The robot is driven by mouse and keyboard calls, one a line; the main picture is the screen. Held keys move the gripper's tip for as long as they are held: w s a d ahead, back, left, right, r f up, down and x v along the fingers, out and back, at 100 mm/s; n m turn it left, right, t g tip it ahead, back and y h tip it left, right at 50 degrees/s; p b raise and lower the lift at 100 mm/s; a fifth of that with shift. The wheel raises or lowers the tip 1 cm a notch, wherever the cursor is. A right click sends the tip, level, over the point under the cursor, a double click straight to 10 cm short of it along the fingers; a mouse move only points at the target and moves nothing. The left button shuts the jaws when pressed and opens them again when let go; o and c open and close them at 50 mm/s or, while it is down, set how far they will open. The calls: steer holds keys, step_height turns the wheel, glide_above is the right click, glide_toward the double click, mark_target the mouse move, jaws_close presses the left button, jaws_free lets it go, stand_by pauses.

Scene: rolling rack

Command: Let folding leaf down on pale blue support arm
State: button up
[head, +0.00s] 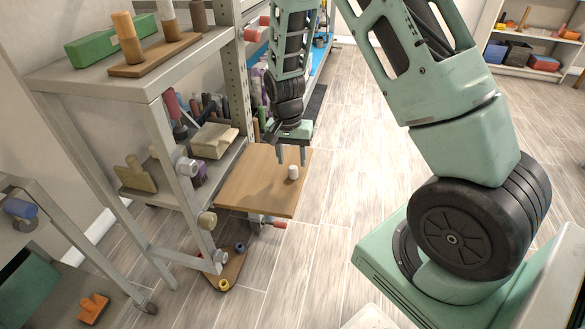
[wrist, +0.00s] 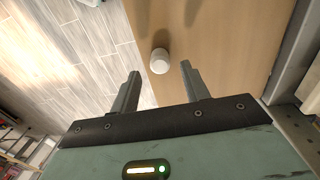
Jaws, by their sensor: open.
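The folding leaf (head: 245,180) is a brown wooden board at the rack's side. It looks level or nearly so; its exact tilt is hard to tell. A white round knob (head: 293,173) stands on its face near the right edge. My gripper (head: 291,160) is open above the leaf, fingers pointing down near the knob. In the wrist view the leaf (wrist: 225,45) fills the upper middle, and the knob (wrist: 160,61) lies between and just beyond the open fingertips (wrist: 159,72). Under the leaf's front edge a bracket with a red end (head: 279,224) shows; I cannot make out a pale blue arm.
The grey rack (head: 150,82) stands left of the leaf, with a green box (head: 92,46) and wooden pegs on top and several objects on its middle shelf. A low wooden board (head: 228,270) holds small rings. The floor (head: 335,190) right of the leaf is clear.

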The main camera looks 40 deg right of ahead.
mark_target(294, 167)
steer(key=shift+s+d+f, duration=0.1)
steer(key=shift+f, duration=1.55)
jaws_close()
steer(key=shift+s+d+f, duration=0.15)
steer(key=shift+s+f, duration=0.1)
steer(key=shift+f, duration=0.45)
jaws_free()
step_height(294, 167, up, 17)
steer(key=w+p, duration=0.1)
steer(key=p, duration=0.2)
steer(key=shift+a+r, duration=0.2)
steer(key=shift+a, duration=0.2)
